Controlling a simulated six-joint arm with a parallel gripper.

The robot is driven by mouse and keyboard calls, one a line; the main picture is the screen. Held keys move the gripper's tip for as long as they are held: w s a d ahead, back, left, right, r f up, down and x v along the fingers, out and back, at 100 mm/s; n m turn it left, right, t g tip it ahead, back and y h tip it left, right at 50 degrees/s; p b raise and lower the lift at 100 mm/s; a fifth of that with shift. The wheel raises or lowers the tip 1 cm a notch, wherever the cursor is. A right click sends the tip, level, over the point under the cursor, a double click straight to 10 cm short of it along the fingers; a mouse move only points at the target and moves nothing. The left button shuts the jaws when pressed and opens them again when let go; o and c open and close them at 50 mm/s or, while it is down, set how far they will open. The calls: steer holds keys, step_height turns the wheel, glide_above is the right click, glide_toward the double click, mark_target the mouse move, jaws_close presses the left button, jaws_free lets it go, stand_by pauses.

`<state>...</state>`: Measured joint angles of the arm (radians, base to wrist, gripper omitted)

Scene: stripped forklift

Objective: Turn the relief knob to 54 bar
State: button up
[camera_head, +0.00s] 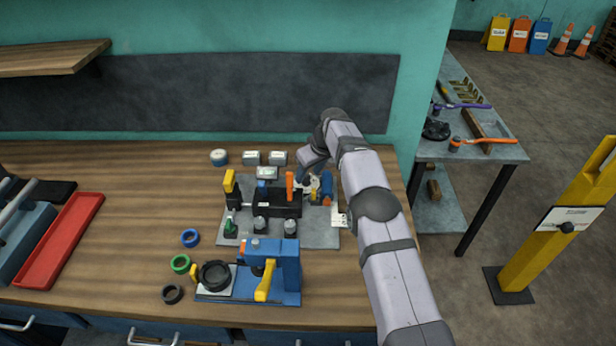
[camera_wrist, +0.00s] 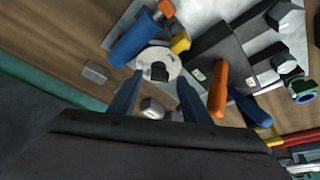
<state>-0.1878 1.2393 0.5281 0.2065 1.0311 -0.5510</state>
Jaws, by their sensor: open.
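A pale round dial with a dark square knob (camera_wrist: 159,72) at its centre, which looks like the relief knob, lies on the grey plate (camera_head: 318,237). My gripper (camera_wrist: 160,77) is open above it, with one finger on each side of the knob in the wrist view. I cannot tell whether the fingers touch it. In the head view my gripper (camera_head: 312,181) is at the right end of the black valve block (camera_head: 277,204), and it largely hides the dial. No pressure reading is legible.
A blue cylinder with an orange end (camera_wrist: 132,43) and a yellow part (camera_wrist: 180,43) stand close beside the dial. An orange lever (camera_wrist: 219,88) rises close to the right finger. A blue fixture (camera_head: 286,273) stands in front; a red tray (camera_head: 62,240) lies left.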

steer(key=shift+b+v, duration=1.1)
steer(key=shift+v, duration=1.75)
